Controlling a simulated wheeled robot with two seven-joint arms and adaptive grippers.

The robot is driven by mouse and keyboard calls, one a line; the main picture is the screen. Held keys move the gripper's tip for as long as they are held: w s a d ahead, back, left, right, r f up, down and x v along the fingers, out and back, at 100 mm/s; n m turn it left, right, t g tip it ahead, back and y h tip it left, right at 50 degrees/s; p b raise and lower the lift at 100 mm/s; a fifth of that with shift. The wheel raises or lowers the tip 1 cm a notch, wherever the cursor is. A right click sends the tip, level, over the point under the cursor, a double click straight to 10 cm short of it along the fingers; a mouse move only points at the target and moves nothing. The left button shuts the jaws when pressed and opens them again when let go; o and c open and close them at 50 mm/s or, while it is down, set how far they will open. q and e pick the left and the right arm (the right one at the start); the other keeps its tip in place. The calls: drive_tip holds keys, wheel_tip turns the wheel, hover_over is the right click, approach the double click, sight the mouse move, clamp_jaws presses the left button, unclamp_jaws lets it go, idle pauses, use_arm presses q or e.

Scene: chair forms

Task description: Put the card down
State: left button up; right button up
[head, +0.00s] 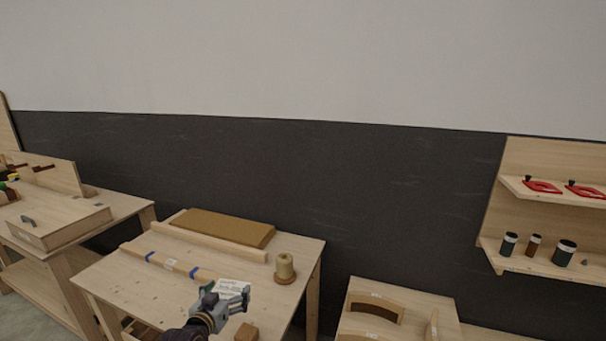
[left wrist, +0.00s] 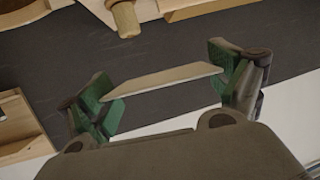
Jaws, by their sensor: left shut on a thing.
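A white card (head: 233,287) with faint print is in my left gripper (head: 224,299), over the front right part of the wooden table in the head view. In the left wrist view the card (left wrist: 162,81) shows nearly edge-on, between the green pads of my left gripper (left wrist: 163,92). The left gripper is shut on it. How far it is above the table (head: 120,285) I cannot tell. My right gripper is not in view.
On the table lie a brown board (head: 222,228), a long wooden strip with blue bands (head: 165,262), a spool (head: 285,268) and a small brown block (head: 246,332). Curved wooden forms (head: 375,306) stand on a surface to the right. A wall shelf (head: 540,262) holds jars.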

sight(221, 296)
use_arm(q)
drive_tip(key=shift+s+a+r+n+y, duration=0.15)
drive_tip(key=shift+s+r, duration=0.1)
drive_tip(key=shift+r, duration=0.4)
drive_tip(key=shift+s+r+n+y, duration=0.15)
drive_tip(key=shift+s+r, duration=0.1)
drive_tip(key=shift+r, duration=0.35)
drive_tip(key=s, duration=0.3)
drive_tip(key=shift+a+r+n+y, duration=0.1)
drive_tip(key=shift+n+y, duration=0.2)
drive_tip(key=shift+y, duration=0.1)
drive_tip(key=s+f, duration=0.9)
drive_tip(key=f, duration=0.1)
drive_tip(key=shift+d+n+y, duration=0.3)
drive_tip(key=shift+d+y, duration=0.05)
drive_tip(key=shift+y, duration=0.05)
drive_tip(key=shift+f, duration=0.15)
